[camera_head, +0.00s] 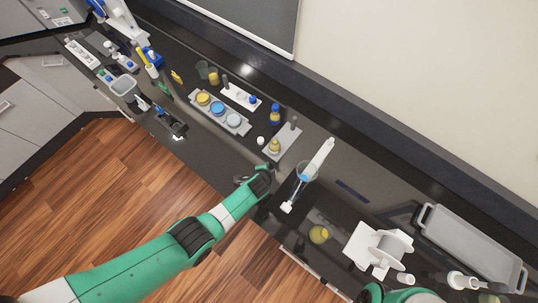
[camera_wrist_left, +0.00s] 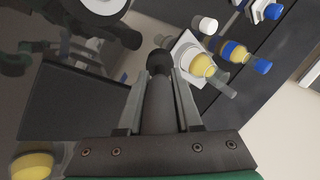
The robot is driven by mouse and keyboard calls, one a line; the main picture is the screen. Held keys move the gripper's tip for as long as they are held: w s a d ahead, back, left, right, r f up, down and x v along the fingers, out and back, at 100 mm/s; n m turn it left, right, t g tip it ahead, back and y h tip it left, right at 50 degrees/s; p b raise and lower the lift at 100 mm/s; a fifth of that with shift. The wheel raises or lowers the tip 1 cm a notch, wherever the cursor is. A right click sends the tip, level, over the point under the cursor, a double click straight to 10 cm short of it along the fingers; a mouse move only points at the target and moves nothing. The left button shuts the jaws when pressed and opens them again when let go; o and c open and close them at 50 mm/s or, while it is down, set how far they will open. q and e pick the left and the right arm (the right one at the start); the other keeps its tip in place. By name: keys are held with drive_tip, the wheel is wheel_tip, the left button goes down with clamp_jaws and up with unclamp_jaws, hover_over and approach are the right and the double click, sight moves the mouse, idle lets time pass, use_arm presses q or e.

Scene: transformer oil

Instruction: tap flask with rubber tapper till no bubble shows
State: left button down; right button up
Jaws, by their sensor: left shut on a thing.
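My left gripper (camera_head: 261,177) is at the front edge of the dark bench. In the left wrist view, its two fingers (camera_wrist_left: 159,100) are shut on the dark rubber tapper (camera_wrist_left: 158,108), whose rounded black head (camera_wrist_left: 159,62) points away from the gripper. A small flask with yellow liquid (camera_head: 275,145) stands on a pale plate (camera_head: 286,139) just beyond the gripper. In the left wrist view the flask (camera_wrist_left: 203,66) is right of the tapper head, with a visible gap between them. Bubbles are too small to tell. My right gripper is out of view.
A glass vessel with blue liquid (camera_head: 307,173) and a second yellow-filled vessel (camera_head: 319,234) stand to the right. A blue-capped bottle (camera_head: 275,114) is behind the plate. A tray with several dishes (camera_head: 222,112) is to the left. A white stand (camera_head: 375,247) and grey tray (camera_head: 470,245) are far right.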

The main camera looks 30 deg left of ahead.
use_arm(q)
drive_tip(key=shift+w, duration=0.1)
drive_tip(key=shift+r, duration=0.1)
drive_tip(key=s+r+p, duration=0.1)
drive_tip(key=s+d+p, duration=0.1)
drive_tip(key=s+p, duration=0.1)
drive_tip(key=s+r+p, duration=0.1)
drive_tip(key=shift+s+d+r+p, duration=0.3)
drive_tip(key=shift+s+r, duration=0.05)
idle(0.8)
